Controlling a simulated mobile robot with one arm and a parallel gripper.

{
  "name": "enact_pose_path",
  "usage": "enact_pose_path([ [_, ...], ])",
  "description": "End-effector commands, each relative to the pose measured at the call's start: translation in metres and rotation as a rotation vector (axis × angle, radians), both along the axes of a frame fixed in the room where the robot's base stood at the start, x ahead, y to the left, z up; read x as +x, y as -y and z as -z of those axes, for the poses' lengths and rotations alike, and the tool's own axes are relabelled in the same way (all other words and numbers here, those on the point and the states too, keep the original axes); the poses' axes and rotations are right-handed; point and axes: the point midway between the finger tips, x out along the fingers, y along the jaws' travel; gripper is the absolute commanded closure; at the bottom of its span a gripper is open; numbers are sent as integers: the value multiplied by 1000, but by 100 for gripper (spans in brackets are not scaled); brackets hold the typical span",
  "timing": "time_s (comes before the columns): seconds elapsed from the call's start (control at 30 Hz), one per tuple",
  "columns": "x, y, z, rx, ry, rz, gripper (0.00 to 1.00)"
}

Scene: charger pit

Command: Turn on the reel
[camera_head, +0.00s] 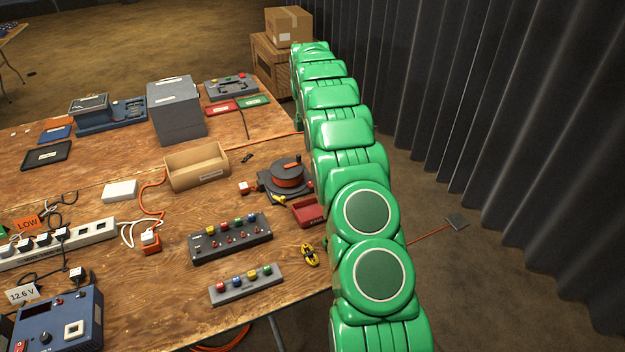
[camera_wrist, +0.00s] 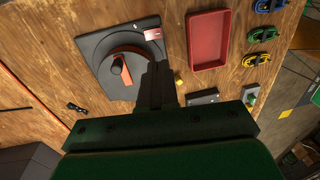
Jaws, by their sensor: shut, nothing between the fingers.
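The reel (camera_head: 287,176) stands on the wooden table with orange cable wound on it, just left of my green arm in the head view. The head view does not show my gripper.
A red tray (camera_wrist: 208,65) lies beside the reel, with yellow, blue and green small items to its right. In the head view a cardboard tray (camera_head: 198,178), a switch box (camera_head: 230,243) and a grey box (camera_head: 176,108) stand on the table. A dark corrugated curtain (camera_head: 500,110) hangs right.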

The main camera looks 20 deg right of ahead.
Motion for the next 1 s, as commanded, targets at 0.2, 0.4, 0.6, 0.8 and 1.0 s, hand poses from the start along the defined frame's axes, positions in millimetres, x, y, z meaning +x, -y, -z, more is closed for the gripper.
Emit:
enact_pose_path([
  [0.2,1,1,1,1,1,-6,100],
  [0.4,1,1,1,1,1,-6,100],
  [0.6,-1,1,14,1,0,-5,100],
  [0.8,-6,0,45,3,-4,-5,100],
  [1.0,-9,0,76,1,-1,-6,100],
])
